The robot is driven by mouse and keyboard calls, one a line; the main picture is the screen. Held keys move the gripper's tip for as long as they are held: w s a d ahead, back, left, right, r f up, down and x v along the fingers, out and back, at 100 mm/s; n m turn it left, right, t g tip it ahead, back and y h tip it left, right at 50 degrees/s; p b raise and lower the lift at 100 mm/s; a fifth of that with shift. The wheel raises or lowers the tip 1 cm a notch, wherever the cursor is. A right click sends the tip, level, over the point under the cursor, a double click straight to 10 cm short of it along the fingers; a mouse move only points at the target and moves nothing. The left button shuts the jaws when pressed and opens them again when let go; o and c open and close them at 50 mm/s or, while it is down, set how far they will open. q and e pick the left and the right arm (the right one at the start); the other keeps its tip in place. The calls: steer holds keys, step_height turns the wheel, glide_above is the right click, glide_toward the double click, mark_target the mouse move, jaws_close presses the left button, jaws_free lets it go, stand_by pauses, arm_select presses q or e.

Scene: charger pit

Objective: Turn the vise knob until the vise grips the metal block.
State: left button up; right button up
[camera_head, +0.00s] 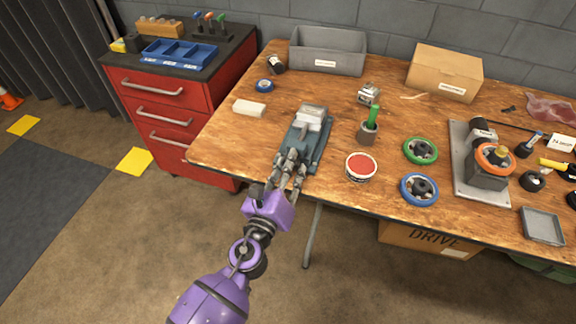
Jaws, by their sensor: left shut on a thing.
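The blue-grey vise (318,150) stands on the wooden workbench, left of the middle, with its long side running toward the front edge. A light metal block (312,118) sits at its far end; I cannot tell whether the jaws touch it. My left gripper (286,164) is at the near end of the vise, over the bench's front edge, with its fingers shut around the vise knob. The fingers hide the knob almost wholly. My right gripper is not in view.
The workbench (225,140) holds a red-topped tin (361,167) right of the vise, green (420,151) and blue (419,189) wheels, a cup (368,133), and a white block (249,108) to the left. A grey bin (327,50) and cardboard box (444,73) stand behind. A red drawer cabinet (180,110) adjoins the left.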

arm_select(q)
steer(key=m, duration=0.1)
steer(key=m+p, duration=0.1)
steer(key=m, duration=0.1)
steer(key=shift+a+f+m, duration=0.15)
steer(key=shift+a+m, duration=0.15)
steer(key=shift+a, duration=0.1)
steer(key=m+p, duration=0.1)
steer(key=m, duration=0.2)
steer(key=shift+m+p, duration=0.3)
steer(key=shift+p, duration=0.05)
steer(key=shift+w+a, duration=0.1)
steer(key=o, duration=1)
steer(key=shift+r, duration=0.2)
steer(key=shift+s, duration=0.2)
